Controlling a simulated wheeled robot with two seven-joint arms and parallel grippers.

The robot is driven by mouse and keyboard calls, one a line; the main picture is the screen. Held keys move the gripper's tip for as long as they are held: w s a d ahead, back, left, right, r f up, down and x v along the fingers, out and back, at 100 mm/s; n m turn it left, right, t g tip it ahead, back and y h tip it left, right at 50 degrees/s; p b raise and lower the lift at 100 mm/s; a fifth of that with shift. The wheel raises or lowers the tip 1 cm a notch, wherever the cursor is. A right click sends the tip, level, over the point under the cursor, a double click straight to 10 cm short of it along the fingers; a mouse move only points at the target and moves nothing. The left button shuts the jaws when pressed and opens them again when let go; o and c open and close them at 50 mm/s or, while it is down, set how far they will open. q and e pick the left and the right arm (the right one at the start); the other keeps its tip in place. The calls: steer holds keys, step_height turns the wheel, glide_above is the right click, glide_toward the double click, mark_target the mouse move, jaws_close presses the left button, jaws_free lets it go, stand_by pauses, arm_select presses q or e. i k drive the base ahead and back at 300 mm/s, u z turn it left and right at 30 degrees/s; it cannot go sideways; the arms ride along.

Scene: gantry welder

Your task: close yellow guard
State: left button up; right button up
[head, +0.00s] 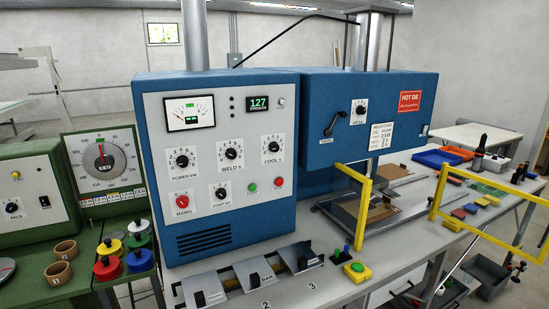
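The yellow guard shows as two yellow frame parts at the press on the right of the head view. The left part (363,214) is a narrow frame beside the blue press head, standing over the press bed. The right part (436,196) is a wider frame that reaches to the right picture edge, where it is cut off. A wide gap lies between the two parts, and the press bed (406,214) shows through it. Neither of my grippers is in view.
The blue welder cabinet (226,245) stands in the middle. Coloured blocks and bins lie behind the right frame. A green machine (30,225) stands left.

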mark_target(540, 261)
steer(key=z, duration=2.55)
steer(key=i, duration=5.05)
steer(key=u, duration=3.9)
steer(key=i, duration=0.55)
